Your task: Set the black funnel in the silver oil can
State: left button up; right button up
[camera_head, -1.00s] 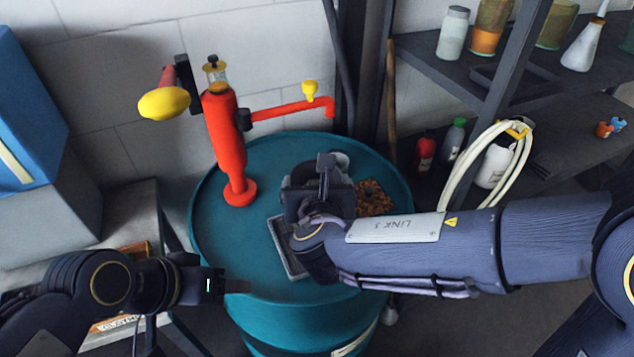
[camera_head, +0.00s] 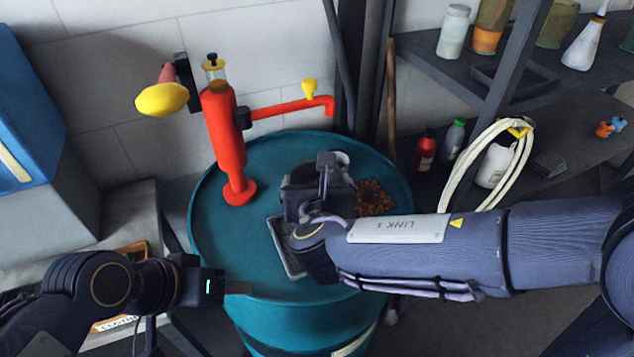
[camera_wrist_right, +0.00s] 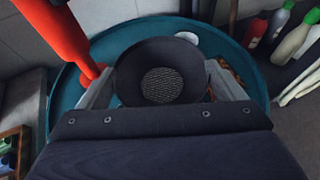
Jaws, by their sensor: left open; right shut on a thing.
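The black funnel (camera_wrist_right: 160,72) sits between the two fingers of my right gripper (camera_wrist_right: 160,86) in the right wrist view, its wide mouth and mesh facing the camera. My right gripper (camera_head: 318,195) is shut on it above the teal drum top; in the head view the wrist hides most of the funnel. I cannot make out the silver oil can in either view; what lies under the funnel is hidden. My left gripper (camera_head: 237,287) is open and empty at the drum's front left edge.
A red hand pump (camera_head: 225,140) with a spout stands on the teal drum (camera_head: 225,240). A grey tray (camera_head: 284,250) and a brown granular patch (camera_head: 374,196) lie near my right gripper. Shelves with bottles (camera_head: 425,150) stand at right. The drum's left front is clear.

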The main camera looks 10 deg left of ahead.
jog(key=shift+f+b, duration=1.35)
jog(key=shift+b, duration=0.2)
dwell(0.6)
jog(key=o, duration=0.7)
jog(key=shift+o, duration=0.2)
jog(key=shift+r+p+v, duration=0.25)
jog(key=shift+p+v, duration=0.35)
jog(key=shift+v, duration=0.75)
jog(key=shift+r+p+v, duration=0.25)
jog(key=shift+p+v, duration=0.3)
jog(key=shift+v, duration=0.85)
jog(key=shift+w+a, duration=0.1)
jog(key=shift+w, duration=0.1)
